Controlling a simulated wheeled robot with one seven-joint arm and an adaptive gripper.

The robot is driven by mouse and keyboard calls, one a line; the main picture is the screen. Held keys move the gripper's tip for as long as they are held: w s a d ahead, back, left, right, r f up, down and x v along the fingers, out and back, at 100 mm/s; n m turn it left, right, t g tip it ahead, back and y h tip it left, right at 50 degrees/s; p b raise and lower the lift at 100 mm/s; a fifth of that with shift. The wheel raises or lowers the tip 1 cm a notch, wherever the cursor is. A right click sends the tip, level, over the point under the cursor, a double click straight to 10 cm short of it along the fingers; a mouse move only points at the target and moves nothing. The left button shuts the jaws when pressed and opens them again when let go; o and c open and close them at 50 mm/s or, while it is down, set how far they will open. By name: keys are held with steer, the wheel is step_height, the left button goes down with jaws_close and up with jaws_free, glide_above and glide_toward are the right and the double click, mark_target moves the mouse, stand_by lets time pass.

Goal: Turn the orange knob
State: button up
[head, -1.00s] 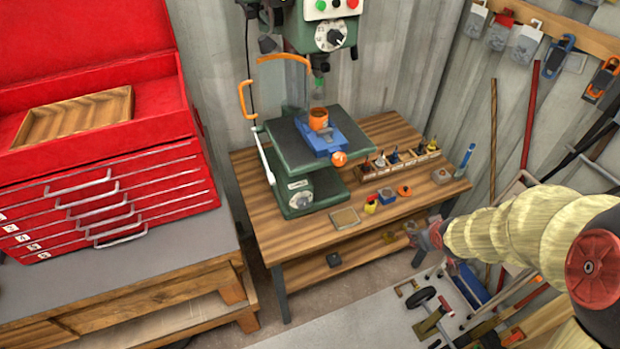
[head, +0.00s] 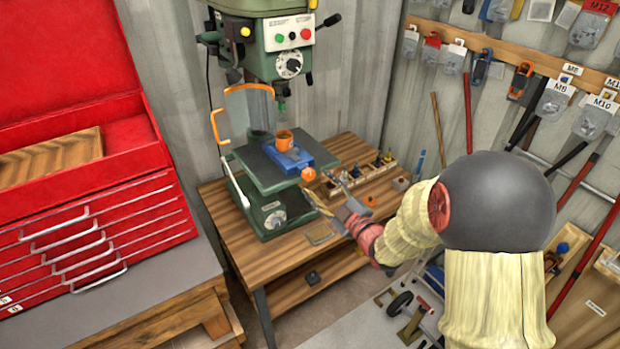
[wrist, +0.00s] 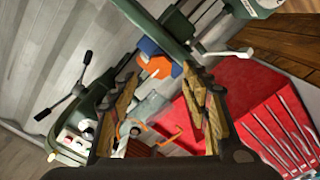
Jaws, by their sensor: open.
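An orange mug-like piece (head: 284,140) sits on top of the vise. My gripper (head: 329,196) is open and empty, just right of and below the knob in the head view, with a visible gap to it. In the wrist view, an orange part (wrist: 156,67) beside blue shows beyond the open fingers (wrist: 158,110); I cannot tell whether it is the knob or the mug-like piece.
The green drill press (head: 280,50) stands over the vise, with an orange guard frame (head: 218,125) at its left. A wooden rack (head: 368,168) of small tools is on the bench right of my gripper. A red tool chest (head: 110,215) stands at the left.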

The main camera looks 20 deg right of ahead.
mark_target(310, 176)
steer(key=x, duration=0.5)
steer(key=c, duration=0.3)
steer(key=c, duration=0.8)
steer(key=shift+c, duration=0.3)
